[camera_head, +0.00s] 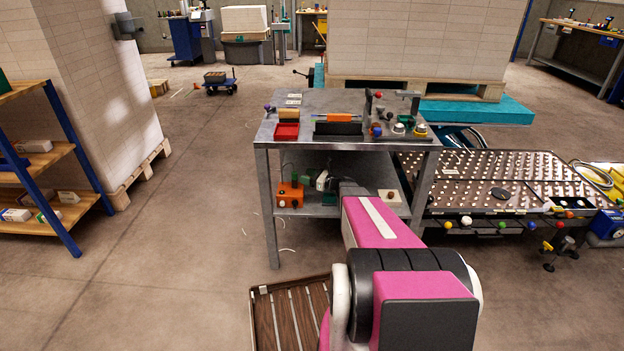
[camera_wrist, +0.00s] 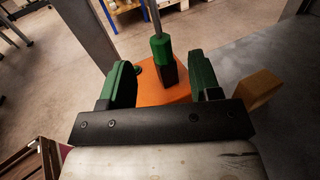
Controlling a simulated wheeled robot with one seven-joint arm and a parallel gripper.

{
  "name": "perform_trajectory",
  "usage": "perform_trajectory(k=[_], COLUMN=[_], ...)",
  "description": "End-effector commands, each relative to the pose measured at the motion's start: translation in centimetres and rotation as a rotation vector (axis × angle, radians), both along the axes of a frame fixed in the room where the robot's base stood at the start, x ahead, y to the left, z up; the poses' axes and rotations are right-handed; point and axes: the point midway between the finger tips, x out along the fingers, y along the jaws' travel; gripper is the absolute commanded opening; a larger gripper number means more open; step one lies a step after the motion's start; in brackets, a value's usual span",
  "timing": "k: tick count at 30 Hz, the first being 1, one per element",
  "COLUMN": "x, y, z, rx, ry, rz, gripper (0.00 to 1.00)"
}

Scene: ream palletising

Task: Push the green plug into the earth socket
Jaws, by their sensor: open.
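In the wrist view the green plug (camera_wrist: 160,47), with a dark lower part and a grey cable rising from it, stands over the orange box (camera_wrist: 178,90). My gripper (camera_wrist: 161,78) is open, its green-padded fingers on either side of the plug with a gap at each side. A small round green piece (camera_wrist: 137,70) shows at the box's left edge; I cannot tell whether it is the earth socket. Whether the plug touches the box is unclear. In the head view the orange box (camera_head: 290,194) is on the bench's lower shelf, with my gripper (camera_head: 318,183) to its right.
The metal bench (camera_head: 262,142) has its upper top above my gripper, and a leg (camera_wrist: 88,32) stands close by on the left in the wrist view. A wooden block (camera_wrist: 257,88) is right of my fingers. A slatted crate (camera_head: 262,291) lies on the floor in front.

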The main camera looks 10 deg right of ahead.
Motion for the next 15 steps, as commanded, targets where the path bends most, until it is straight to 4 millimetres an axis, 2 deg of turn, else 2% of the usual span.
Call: perform_trajectory(k=[7, 15], x=[2.7, 4.7], y=[3.5, 6.0], z=[-0.1, 0.0], rx=[-0.001, -0.003], ry=[-0.002, -0.002], rz=[0.003, 0.002], gripper=[0.57, 0.57])
